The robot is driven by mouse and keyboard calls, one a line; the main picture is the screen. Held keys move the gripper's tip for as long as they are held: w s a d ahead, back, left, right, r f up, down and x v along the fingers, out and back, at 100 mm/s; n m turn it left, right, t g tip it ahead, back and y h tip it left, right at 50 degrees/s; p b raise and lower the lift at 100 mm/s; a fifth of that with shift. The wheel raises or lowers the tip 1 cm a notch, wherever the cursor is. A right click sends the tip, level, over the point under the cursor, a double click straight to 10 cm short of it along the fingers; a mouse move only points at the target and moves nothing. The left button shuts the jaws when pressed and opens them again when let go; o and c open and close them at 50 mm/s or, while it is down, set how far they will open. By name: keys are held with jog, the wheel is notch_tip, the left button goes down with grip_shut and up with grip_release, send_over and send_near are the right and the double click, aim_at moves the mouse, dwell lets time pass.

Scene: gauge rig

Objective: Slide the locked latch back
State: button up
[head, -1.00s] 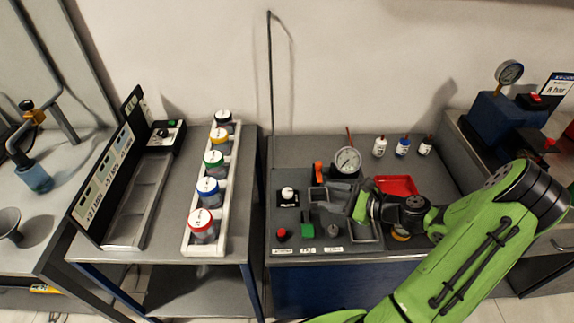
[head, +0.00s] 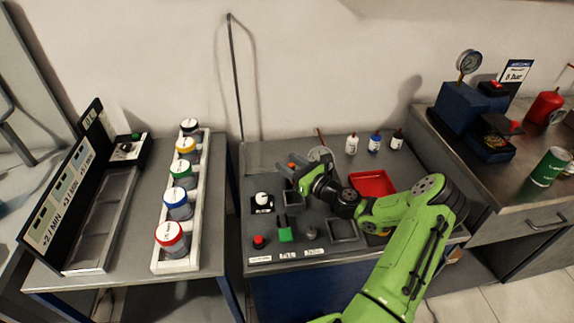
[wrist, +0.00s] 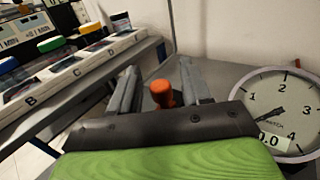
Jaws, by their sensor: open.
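An orange knob (wrist: 162,93) stands between the two fingers of my gripper (wrist: 158,77) in the wrist view. The fingers are apart, one on each side of it, and a gap shows on both sides. In the head view the knob shows only as a small orange bit (head: 292,165) beside my gripper (head: 291,172), towards the back of the middle bench. My gripper hides most of the knob's base there. No part is labelled as a latch, so I cannot tell for certain that this knob belongs to it.
A round dial gauge (wrist: 281,112) stands close to the right of my gripper. Capped jars (head: 178,205) stand left.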

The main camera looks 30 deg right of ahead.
jog(key=shift+w+a, duration=0.1)
jog(key=shift+w, duration=0.6)
grip_shut()
jog(key=shift+w+d+r+p, duration=0.1)
jog(key=shift+w+d+p, duration=0.25)
jog(key=shift+w, duration=0.2)
jog(key=shift+w+d+r+p, duration=0.1)
jog(key=shift+w+d+p, duration=0.15)
jog(key=shift+w, duration=0.25)
jog(key=shift+c, duration=1.8)
grip_release()
jog(key=o, duration=0.4)
jog(key=shift+w+f, duration=0.15)
jog(key=shift+c, duration=0.2)
